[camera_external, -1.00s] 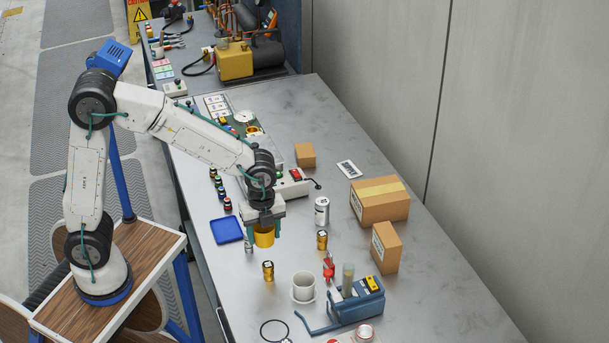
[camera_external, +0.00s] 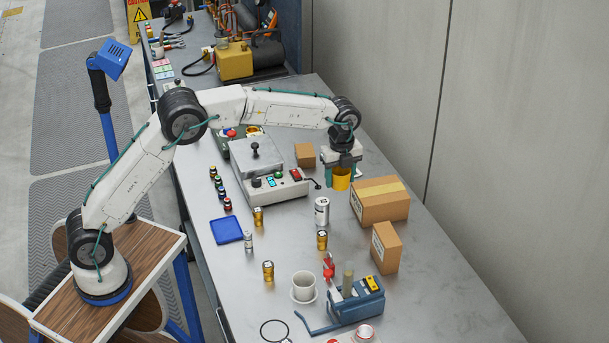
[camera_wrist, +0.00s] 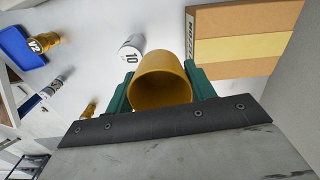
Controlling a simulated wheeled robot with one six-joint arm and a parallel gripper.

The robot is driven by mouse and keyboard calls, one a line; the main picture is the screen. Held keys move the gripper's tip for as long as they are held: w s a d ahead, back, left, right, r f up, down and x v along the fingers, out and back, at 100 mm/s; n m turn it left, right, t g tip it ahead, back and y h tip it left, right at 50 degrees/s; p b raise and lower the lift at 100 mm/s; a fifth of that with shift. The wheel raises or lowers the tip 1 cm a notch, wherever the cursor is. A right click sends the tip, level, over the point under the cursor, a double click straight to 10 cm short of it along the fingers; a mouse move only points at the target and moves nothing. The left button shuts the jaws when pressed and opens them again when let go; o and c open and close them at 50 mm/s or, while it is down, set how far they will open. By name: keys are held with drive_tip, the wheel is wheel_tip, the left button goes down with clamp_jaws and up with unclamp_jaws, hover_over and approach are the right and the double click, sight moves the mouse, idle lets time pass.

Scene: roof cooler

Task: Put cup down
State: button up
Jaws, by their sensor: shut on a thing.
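The yellow cup (camera_external: 341,180) is held between the green fingers of my gripper (camera_external: 341,176) above the far right part of the workbench, just left of the large cardboard box. In the wrist view the cup (camera_wrist: 160,82) has its open mouth facing the camera, with a green finger of my gripper (camera_wrist: 160,90) on each side. The gap between the cup's lower end and the bench is hard to judge.
The large cardboard box (camera_external: 380,205) is close on the right; a small box (camera_external: 305,155) is left. A silver weight marked 10 (camera_wrist: 131,50) stands nearby, also in the external view (camera_external: 322,211). A heat-press-like device (camera_external: 270,185) is further left. Bare bench (camera_external: 375,156) lies behind.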

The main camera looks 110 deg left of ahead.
hover_over(363, 194)
drive_tip(key=shift+d+f, duration=0.1)
drive_tip(key=shift+f, duration=1.95)
drive_tip(key=shift+f, duration=0.2)
drive_tip(key=o, duration=1)
drive_tip(key=shift+c, duration=0.2)
wheel_tip(363, 194, up, 12)
drive_tip(key=shift+r, duration=0.2)
